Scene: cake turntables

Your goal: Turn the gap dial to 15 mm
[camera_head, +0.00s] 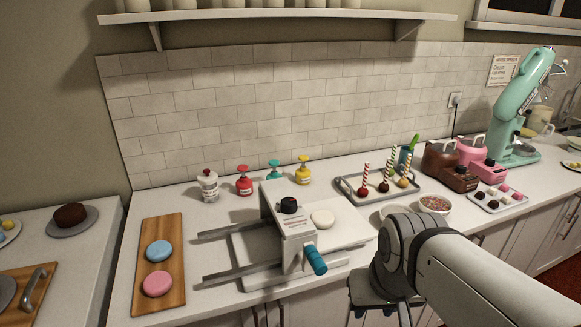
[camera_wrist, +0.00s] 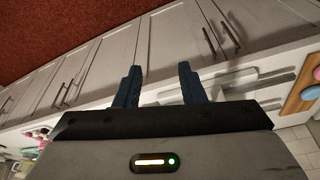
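The dough sheeter (camera_head: 296,247) stands on the counter in the head view, with a white plate and two rails running out to the left. A black dial (camera_head: 289,205) sits on top of its upright housing, above a small printed label (camera_head: 291,223). The dial's setting is too small to read.
A wooden board (camera_head: 142,262) with a blue and a pink disc lies left of the sheeter. Several coloured pump bottles (camera_head: 244,182) stand behind it. A tray of cake pops (camera_head: 351,188) and a bowl (camera_head: 435,204) are to the right. White cabinets (camera_wrist: 168,45) fill the wrist view.

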